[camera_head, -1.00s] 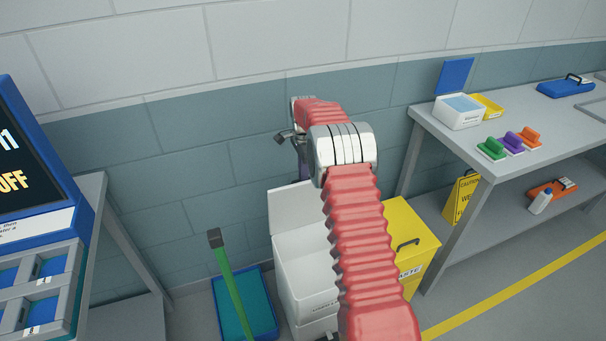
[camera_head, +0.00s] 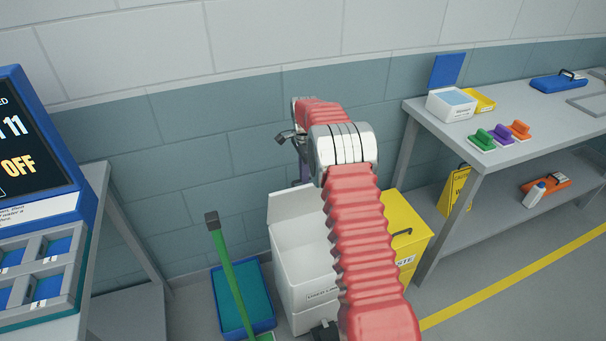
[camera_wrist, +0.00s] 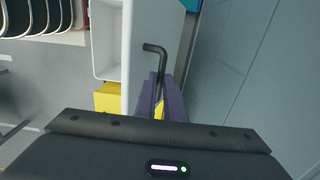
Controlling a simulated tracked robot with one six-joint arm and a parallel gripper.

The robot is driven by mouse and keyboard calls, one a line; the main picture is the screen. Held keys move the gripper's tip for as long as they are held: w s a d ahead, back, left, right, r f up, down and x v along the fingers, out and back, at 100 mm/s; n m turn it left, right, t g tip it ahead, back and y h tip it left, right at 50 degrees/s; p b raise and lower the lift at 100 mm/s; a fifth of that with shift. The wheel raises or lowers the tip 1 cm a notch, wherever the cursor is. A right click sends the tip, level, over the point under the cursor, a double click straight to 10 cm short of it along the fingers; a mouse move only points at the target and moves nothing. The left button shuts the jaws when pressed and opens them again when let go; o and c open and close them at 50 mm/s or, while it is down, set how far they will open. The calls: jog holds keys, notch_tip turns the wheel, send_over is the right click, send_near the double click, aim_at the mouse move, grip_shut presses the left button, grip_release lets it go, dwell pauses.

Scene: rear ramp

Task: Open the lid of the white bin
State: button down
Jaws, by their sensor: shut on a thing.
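The white bin (camera_head: 305,270) stands by the wall, partly hidden behind my arm. Its lid (camera_head: 284,208) is raised and stands steeply at the back, so the opening shows. In the wrist view the lid (camera_wrist: 150,22) is a pale panel beside the open bin (camera_wrist: 107,40). My gripper (camera_wrist: 165,100) has purple fingers closed around the lower part of this handle. In the head view my gripper (camera_head: 305,172) is mostly hidden behind my wrist, just above the lid.
A yellow waste bin (camera_head: 408,232) stands right of the white bin. A blue tray (camera_head: 243,300) with a green-handled tool (camera_head: 228,270) is to its left. A grey bench (camera_head: 510,155) is at right, a blue screen unit (camera_head: 40,160) at left. The wall is close behind.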

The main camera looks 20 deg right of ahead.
jog(key=c, duration=1.8)
grip_release()
jog(key=shift+c, duration=0.2)
notch_tip(320, 180, up, 14)
jog(key=shift+f, duration=0.15)
